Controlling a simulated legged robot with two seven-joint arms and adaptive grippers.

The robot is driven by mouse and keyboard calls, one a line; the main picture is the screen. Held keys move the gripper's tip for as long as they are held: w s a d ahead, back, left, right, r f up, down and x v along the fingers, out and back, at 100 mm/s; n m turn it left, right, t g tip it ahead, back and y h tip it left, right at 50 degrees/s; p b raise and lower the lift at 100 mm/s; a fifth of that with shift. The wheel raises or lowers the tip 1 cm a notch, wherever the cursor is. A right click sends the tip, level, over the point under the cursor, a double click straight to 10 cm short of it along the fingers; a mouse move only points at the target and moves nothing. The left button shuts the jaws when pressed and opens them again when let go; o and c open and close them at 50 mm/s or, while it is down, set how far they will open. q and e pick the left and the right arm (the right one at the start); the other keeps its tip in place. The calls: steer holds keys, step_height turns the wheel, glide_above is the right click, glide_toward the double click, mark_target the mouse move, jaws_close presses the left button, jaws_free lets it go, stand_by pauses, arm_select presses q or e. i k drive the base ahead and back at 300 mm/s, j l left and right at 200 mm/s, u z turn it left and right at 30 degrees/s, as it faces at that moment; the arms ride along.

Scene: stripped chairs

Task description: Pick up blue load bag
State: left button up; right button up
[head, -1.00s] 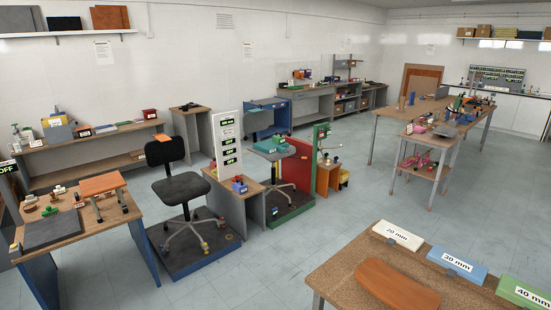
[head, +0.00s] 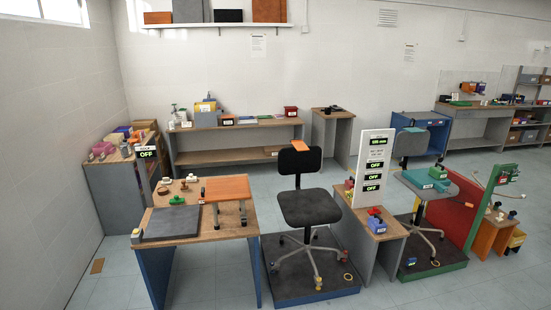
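A small blue block-like item (head: 376,225) with a pale label sits on the low wooden side table (head: 392,236) beside the tall white sign board, right of the dark chair. It may be the blue load bag, but it is too small to be sure. A red item (head: 374,211) is right behind it. Neither of my grippers is in view.
A dark office chair (head: 308,206) stands on a blue-edged platform (head: 284,290), left of the side table. A white sign board (head: 373,166) rises behind it. A workbench (head: 218,224) with an orange stool-like piece stands at front left. Open floor (head: 420,293) lies at front right.

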mark_target(377, 223)
steer(key=i+z, duration=0.3)
steer(key=i, duration=0.15)
steer(key=i+z, duration=0.3)
steer(key=i, duration=0.15)
steer(key=i+j+z, duration=0.3)
steer(key=i, duration=0.15)
steer(key=i+l+z, duration=0.2)
steer(key=i+z, duration=0.3)
steer(key=i, duration=0.2)
steer(key=i+z, duration=0.5)
steer(key=i, duration=0.15)
